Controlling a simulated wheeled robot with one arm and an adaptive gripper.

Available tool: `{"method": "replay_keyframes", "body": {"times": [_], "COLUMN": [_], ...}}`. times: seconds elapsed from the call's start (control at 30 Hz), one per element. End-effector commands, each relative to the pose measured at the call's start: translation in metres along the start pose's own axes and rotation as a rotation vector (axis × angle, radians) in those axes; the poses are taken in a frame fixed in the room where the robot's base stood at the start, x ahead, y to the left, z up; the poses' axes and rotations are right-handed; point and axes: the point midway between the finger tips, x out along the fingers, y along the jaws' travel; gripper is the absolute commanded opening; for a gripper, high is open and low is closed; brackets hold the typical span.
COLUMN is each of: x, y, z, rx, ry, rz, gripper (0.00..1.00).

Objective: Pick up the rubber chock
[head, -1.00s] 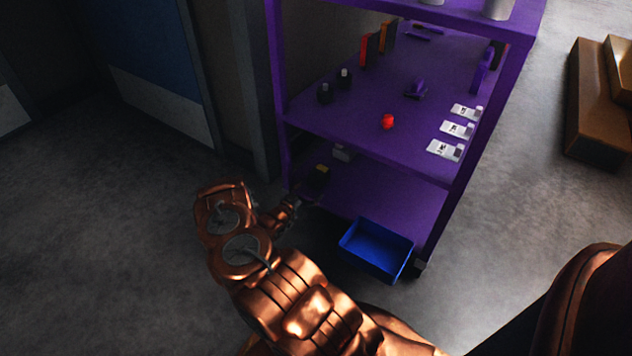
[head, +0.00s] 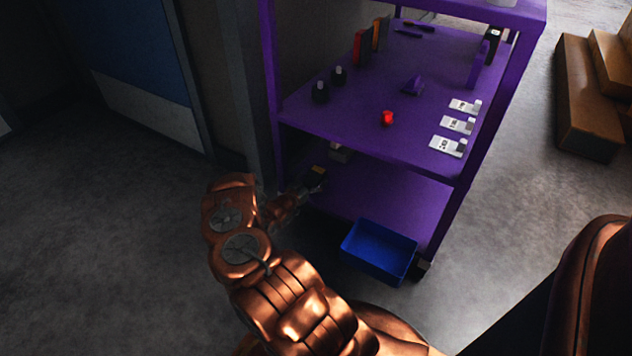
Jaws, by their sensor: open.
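A small dark block with a yellowish top (head: 318,171) lies on the lower shelf of the purple rack, near its left post. It is probably the rubber chock, but it is too small and dark to be sure. My gripper (head: 308,189) is open at the left edge of that shelf, its fingertips pointing at the block and very close to it. I cannot tell whether they touch it. The fingers are dim and partly blend with the shadow.
A pale block (head: 340,153) lies just behind, under the upper shelf (head: 350,112). The rack's left post (head: 272,90) stands near my gripper. A blue bin (head: 378,250) sits at the lower shelf's front.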

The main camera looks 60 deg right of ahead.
Motion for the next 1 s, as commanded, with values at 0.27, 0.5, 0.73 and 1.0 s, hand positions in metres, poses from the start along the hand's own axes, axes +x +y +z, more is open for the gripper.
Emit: {"method": "replay_keyframes", "body": {"times": [0.27,0.5,0.73,1.0], "x": [0.0089,0.0091,0.0091,0.0091], "y": [0.0018,0.0021,0.0022,0.0023], "z": [-0.0007,-0.0008,-0.0008,-0.0007], "rx": [-0.001,-0.001,-0.001,-0.001], "ry": [0.001,0.001,0.001,0.001], "rz": [0.003,0.004,0.004,0.004], "gripper": [0.90,0.72,0.48,0.20]}}
